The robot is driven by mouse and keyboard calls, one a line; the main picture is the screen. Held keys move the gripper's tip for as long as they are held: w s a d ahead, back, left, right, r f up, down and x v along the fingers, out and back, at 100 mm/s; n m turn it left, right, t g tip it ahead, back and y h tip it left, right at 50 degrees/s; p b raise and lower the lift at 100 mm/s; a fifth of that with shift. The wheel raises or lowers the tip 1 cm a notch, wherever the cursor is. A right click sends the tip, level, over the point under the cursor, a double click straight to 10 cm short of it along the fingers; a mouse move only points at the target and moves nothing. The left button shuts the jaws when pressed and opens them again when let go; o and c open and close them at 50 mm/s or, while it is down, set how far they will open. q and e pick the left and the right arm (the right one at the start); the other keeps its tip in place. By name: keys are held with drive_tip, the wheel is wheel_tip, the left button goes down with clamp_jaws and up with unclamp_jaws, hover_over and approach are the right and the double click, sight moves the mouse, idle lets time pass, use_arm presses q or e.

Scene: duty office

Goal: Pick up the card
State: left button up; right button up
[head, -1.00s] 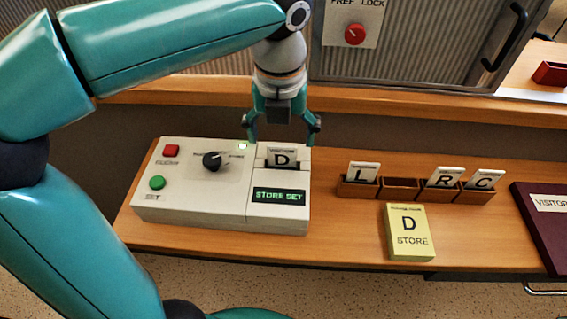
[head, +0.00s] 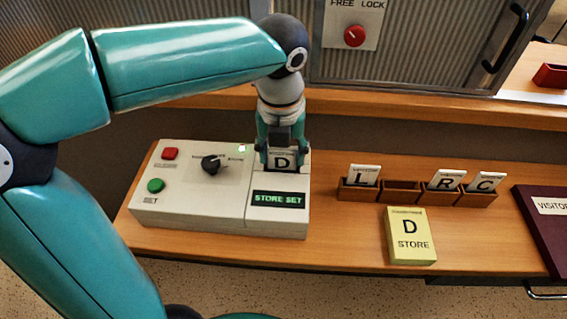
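The card (head: 283,161) is white with a black D and stands upright in the slot of the cream console (head: 220,208). My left gripper (head: 283,159) is over the slot from above, one finger at each side edge of the card. The fingers look closed in against these edges, and the card's lower part is hidden in the slot. The console's display (head: 278,200) reads STORE SET. My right gripper is not in view.
A brown rack (head: 401,195) to the right holds cards L (head: 362,175), R (head: 446,181) and C (head: 486,182), with one empty compartment. A yellow D STORE block (head: 410,236) lies in front. A maroon visitor book (head: 546,225) is at the right.

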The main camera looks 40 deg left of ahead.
use_arm(q)
drive_tip(key=shift+c, duration=1.2)
drive_tip(key=shift+r, duration=0.55)
wheel_tip(320, 180, up, 19)
drive_tip(key=p, duration=0.5)
drive_tip(key=shift+o, duration=1)
drive_tip(key=c, duration=0.4)
drive_tip(key=shift+f, duration=0.1)
